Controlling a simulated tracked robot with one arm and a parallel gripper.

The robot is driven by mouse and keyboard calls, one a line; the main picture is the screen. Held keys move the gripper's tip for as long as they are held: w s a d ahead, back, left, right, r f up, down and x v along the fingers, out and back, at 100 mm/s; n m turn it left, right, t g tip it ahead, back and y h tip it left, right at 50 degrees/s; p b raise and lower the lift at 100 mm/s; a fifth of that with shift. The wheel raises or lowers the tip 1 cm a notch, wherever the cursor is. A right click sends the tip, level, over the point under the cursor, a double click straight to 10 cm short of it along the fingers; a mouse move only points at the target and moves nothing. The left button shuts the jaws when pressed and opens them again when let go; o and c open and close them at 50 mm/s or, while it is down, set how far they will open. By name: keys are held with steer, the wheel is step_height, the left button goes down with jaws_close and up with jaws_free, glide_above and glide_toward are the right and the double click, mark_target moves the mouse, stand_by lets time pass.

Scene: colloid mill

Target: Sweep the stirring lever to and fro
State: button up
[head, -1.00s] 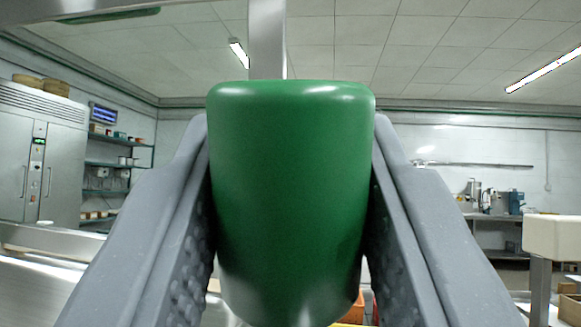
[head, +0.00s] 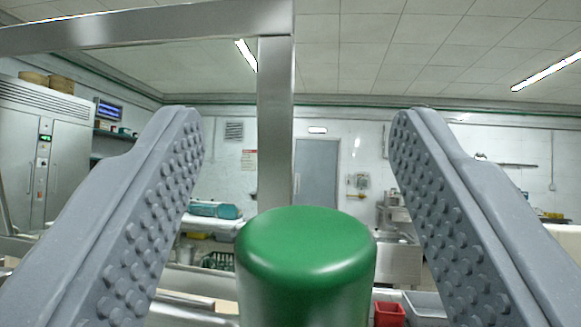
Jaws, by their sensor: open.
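A green rounded cylinder (head: 306,262), which looks like the grip of the stirring lever, stands upright at the bottom centre of the head view. Its lower part is cut off by the frame edge. My gripper (head: 297,125) is open, with one grey studded finger on each side. There is a clear gap between each finger and the green grip, and nothing is held. The fingertips reach higher in the picture than the grip's top.
A steel post (head: 275,130) with a horizontal bar (head: 150,27) rises behind the grip. A steel cabinet (head: 45,150) stands at the left. A red bin (head: 389,314) and a grey tray (head: 425,304) sit low at the right. A door (head: 316,170) is in the far wall.

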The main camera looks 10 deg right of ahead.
steer(key=s+a+p, duration=0.1)
steer(key=s+a, duration=0.2)
steer(key=s, duration=0.3)
steer(key=s+a+r, duration=0.1)
steer(key=s+a, duration=0.1)
steer(key=s, duration=0.5)
steer(key=shift+s+a+p, duration=0.2)
steer(key=shift+a+p, duration=0.2)
steer(key=shift+r, duration=0.1)
